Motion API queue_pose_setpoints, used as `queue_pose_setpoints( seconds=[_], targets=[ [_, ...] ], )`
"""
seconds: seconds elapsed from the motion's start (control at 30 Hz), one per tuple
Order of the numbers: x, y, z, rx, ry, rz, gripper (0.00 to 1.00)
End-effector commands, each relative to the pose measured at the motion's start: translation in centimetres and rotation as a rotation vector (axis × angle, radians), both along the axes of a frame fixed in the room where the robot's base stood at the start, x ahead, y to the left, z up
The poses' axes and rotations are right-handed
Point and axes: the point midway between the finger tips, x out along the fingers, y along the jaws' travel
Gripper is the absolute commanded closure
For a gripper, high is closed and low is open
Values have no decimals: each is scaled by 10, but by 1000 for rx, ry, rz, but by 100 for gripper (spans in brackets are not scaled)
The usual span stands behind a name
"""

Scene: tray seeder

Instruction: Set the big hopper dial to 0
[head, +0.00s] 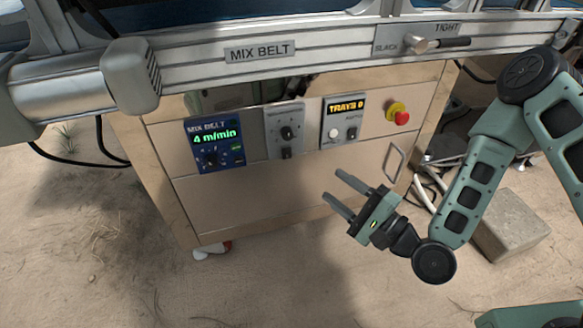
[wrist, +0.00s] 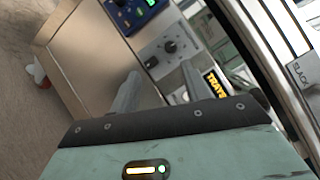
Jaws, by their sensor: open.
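A grey panel (head: 272,118) on the front of the wooden cabinet carries a dark round dial (head: 289,132) with a smaller dark control (head: 287,153) below it. The dial also shows in the wrist view (wrist: 170,46). Its lettering and pointer are too small to read, so I cannot tell its setting, nor confirm from a label that it is the hopper dial. My gripper (head: 333,185) is open and empty, in front of the cabinet, lower and to the right of the dial. In the wrist view the fingers (wrist: 160,72) point toward the panel, apart from it.
Left of the panel is a blue MIX BELT unit (head: 207,160) reading 4 m/min. To the right are a TRAYS 0 box (head: 343,122) and a red emergency button (head: 401,117). A metal rail (head: 190,66) with a SLACK/TIGHT lever (head: 440,43) runs above.

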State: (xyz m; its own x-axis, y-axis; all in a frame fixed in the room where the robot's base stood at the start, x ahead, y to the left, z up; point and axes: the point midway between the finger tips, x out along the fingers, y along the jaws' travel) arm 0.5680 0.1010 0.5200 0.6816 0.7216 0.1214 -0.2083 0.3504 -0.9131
Motion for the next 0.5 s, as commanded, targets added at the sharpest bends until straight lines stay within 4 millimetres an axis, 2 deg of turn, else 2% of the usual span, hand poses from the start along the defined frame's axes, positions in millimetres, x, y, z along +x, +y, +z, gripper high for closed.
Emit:
queue_pose_setpoints(
  seconds=[0.03, 0.23, 0.37, 0.5],
  targets=[
    [0, -7, -13, 62, 17, -33, 53],
    [3, -18, -13, 176, 35, -88, 53],
    [12, -10, -10, 177, 32, -87, 53],
    [31, 6, -5, 175, 29, -85, 53]
  ],
)
